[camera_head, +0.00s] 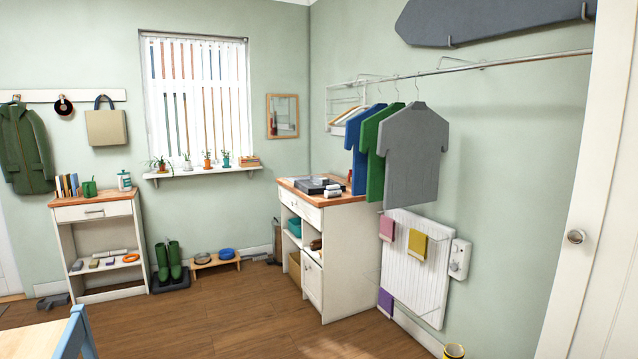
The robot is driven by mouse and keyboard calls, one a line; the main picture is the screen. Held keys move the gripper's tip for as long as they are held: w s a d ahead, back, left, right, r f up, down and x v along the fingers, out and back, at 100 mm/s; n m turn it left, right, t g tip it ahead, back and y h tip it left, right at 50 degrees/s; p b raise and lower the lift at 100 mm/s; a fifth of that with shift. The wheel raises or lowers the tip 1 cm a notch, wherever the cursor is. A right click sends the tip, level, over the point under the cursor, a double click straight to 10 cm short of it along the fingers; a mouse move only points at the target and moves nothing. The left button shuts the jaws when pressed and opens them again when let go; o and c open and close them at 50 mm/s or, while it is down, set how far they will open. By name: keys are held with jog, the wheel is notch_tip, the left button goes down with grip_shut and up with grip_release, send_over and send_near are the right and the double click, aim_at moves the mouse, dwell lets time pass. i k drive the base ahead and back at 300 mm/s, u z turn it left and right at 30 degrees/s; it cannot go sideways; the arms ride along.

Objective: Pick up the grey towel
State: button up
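I cannot make out a thing that is clearly a grey towel. On the white radiator (418,285) at the right hang a pink cloth (387,228), a yellow cloth (417,244) and a purple cloth (386,301). A grey T-shirt (413,155) hangs on a hanger above the radiator. Small light grey-white items (333,190) lie on the wooden-topped cabinet (335,245), too small to tell what they are. Small grey and coloured items (95,263) lie on the left unit's shelf, also too small to tell. My gripper is not in view.
A blue chair (78,335) stands at the lower left. Green boots (168,262) and a bowl stand (215,262) are under the window. A white door (590,250) is at the right. A yellow-black object (453,351) is at the bottom edge. The middle wooden floor (220,315) is clear.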

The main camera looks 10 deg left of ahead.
aim_at(316, 178)
jog(key=u, duration=1.1)
jog(key=i, duration=4.8)
jog(key=z, duration=1.25)
jog(key=i, duration=1)
jog(key=u, duration=0.05)
